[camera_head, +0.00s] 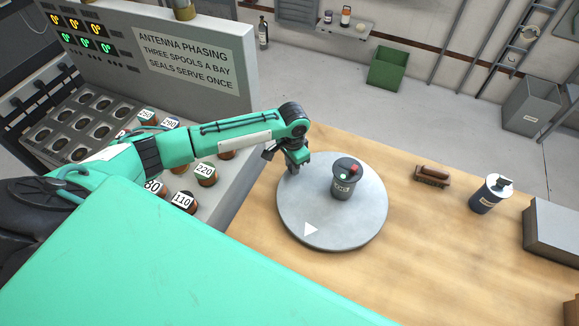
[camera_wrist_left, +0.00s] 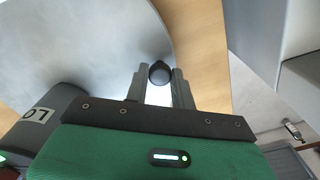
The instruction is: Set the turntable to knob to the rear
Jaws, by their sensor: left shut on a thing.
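My left gripper (camera_head: 293,166) is at the disc's upper-left rim. In the left wrist view, a dark round knob (camera_wrist_left: 160,72) sits between the fingertips at the disc's edge (camera_wrist_left: 100,45), and the gripper is shut on it. The gripper hides the knob in the head view. My right gripper is not in view.
A brown block-like item (camera_head: 432,176), a white-and-black canister (camera_head: 490,194) and a grey box (camera_head: 553,235) are on the bench to the right. A console with numbered spools (camera_head: 205,173) stands left.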

